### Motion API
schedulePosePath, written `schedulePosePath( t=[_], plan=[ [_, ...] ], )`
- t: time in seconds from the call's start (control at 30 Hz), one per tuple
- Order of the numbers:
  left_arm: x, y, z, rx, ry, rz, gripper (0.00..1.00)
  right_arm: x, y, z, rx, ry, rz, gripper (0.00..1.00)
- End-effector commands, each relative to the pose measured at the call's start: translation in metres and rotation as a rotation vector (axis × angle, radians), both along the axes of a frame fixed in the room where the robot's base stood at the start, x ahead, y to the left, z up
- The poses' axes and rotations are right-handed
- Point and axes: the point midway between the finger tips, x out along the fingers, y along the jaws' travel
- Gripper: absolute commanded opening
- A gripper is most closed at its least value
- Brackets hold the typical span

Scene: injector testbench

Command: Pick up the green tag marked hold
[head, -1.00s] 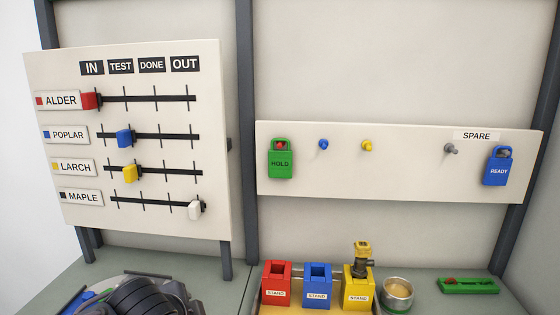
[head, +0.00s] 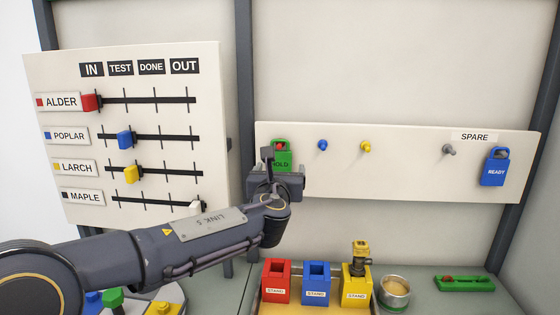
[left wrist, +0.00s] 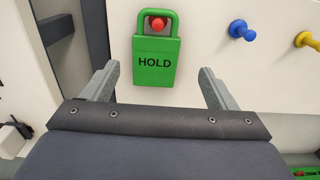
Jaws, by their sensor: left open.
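The green tag marked HOLD (head: 283,155) hangs on a red peg at the left end of the white peg board (head: 400,183). In the left wrist view the green tag (left wrist: 155,62) hangs upright, its loop around the red peg (left wrist: 158,24). My left gripper (head: 284,168) is in front of the tag and hides its lower part in the head view. In the left wrist view the fingers of my left gripper (left wrist: 159,86) are open, one on each side below the tag, with nothing between them. My right gripper is not in view.
A blue peg (head: 322,145), a yellow peg (head: 366,146) and a grey peg (head: 449,150) stick out of the board. A blue READY tag (head: 496,168) hangs at the right. Red (head: 276,284), blue (head: 316,284) and yellow (head: 356,287) stands are below. A slider panel (head: 140,230) is left.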

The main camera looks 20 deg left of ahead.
Motion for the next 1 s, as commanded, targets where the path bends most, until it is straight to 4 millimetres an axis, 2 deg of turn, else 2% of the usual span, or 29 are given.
schedulePosePath(
  t=[0.1,0.23,0.53,0.9,1.0],
  plan=[
    [0.018,0.01,0.002,0.0,0.003,0.004,0.8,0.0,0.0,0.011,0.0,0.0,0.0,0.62],
    [0.034,0.013,0.001,-0.001,0.002,0.002,0.8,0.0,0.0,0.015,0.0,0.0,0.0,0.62],
    [0.039,0.014,0.0,-0.002,0.001,0.002,0.8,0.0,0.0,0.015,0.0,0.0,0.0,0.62],
    [0.038,0.014,0.0,-0.003,0.0,0.002,0.33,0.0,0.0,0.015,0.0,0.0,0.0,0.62],
    [0.038,0.014,0.0,-0.003,0.0,0.002,0.32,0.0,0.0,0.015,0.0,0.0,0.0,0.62]
  ],
)
